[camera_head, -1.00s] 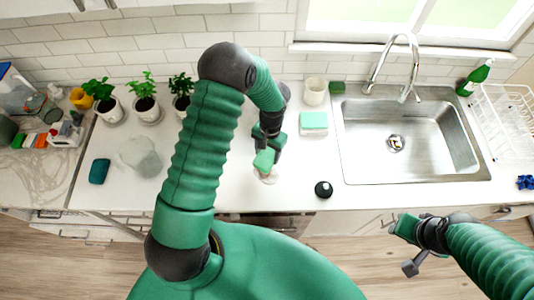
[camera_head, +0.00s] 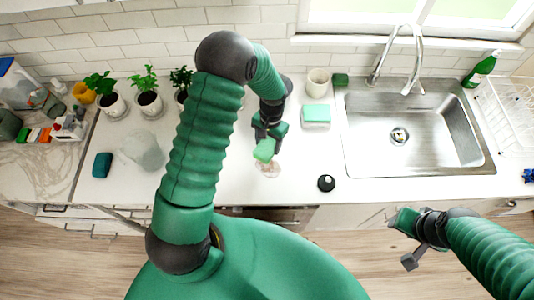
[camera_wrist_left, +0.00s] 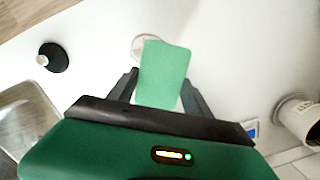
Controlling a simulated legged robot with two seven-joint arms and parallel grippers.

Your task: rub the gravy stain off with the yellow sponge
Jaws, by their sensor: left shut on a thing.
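My left gripper (camera_head: 268,138) is shut on a green sponge (camera_head: 264,150); no yellow shows on its visible face. In the left wrist view the sponge (camera_wrist_left: 163,72) sticks out between the two dark fingers. A faint brownish stain (camera_head: 268,170) lies on the white counter, just in front of the sponge in the head view. In the left wrist view part of the stain (camera_wrist_left: 137,47) shows beside the sponge's far left corner. I cannot tell whether the sponge touches the counter. My right gripper (camera_head: 410,240) hangs in front of the counter, its jaw state unclear.
A black round object (camera_head: 326,183) sits right of the stain. A green-topped block (camera_head: 316,114), a cup (camera_head: 318,82) and the sink (camera_head: 410,130) are farther right. Potted plants (camera_head: 148,102) stand at the back left. The counter around the stain is mostly clear.

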